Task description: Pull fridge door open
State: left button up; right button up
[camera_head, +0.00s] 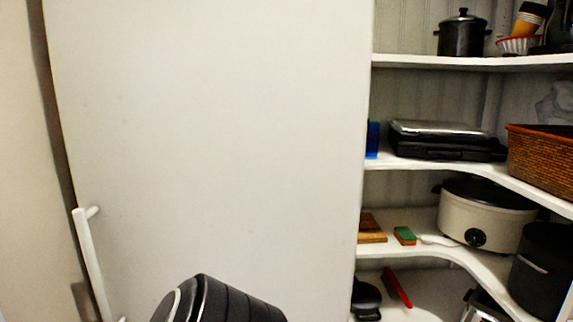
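The fridge door (215,140) is a large plain white panel that fills the left and middle of the head view. A white vertical bar handle (88,255) is mounted near its left edge, low in the view. The handle's lower end runs to the bottom of the frame. Nothing is seen touching the handle. A black ribbed part of my arm shows at the bottom centre, in front of the door and to the right of the handle. Neither of my grippers can be seen.
White corner shelves (470,62) stand to the right of the door. They hold a black pot (463,38), a black and silver appliance (445,140), a wicker basket (543,160) and a cream slow cooker (485,213). A pale wall (22,160) borders the door's left side.

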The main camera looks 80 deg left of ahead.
aim_at(224, 141)
jog(key=u, duration=2.95)
